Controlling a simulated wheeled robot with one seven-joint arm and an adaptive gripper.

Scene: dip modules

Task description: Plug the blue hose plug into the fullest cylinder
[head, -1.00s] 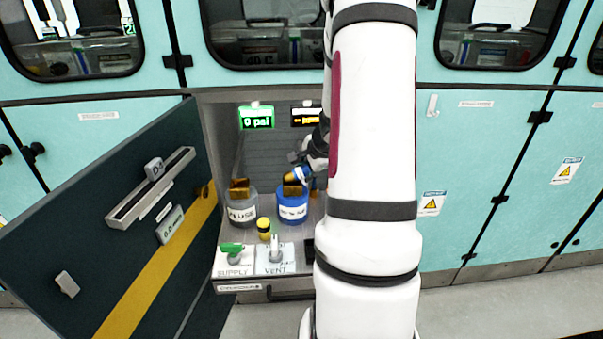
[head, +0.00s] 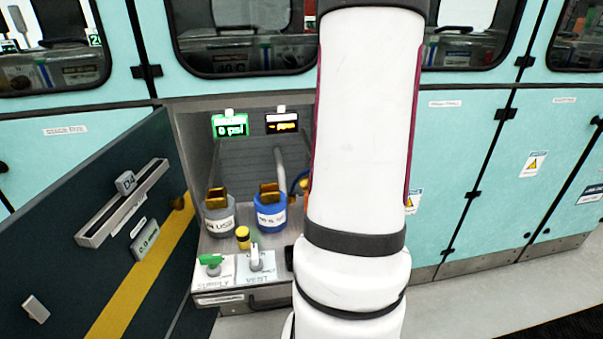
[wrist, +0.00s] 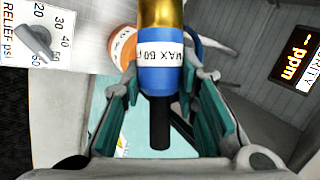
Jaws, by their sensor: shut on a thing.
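In the wrist view a blue hose plug (wrist: 160,78) with a gold end and a white "MAX 60" label sits between the fingers of my gripper (wrist: 163,85). A black stem hangs from its lower end. My gripper is shut on it. In the head view a grey cylinder (head: 219,228) and a blue cylinder (head: 270,217) stand side by side in the open bay, each with gold fittings on top and a white label. How full either one is cannot be read. My arm hides my gripper in the head view.
A green 0 psi display (head: 230,126) and a yellow-lettered display (head: 282,123) hang behind the cylinders. A yellow-capped knob (head: 243,236), green supply lever (head: 210,261) and white vent lever (head: 255,255) stand in front. An open dark door (head: 110,225) bounds the left side.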

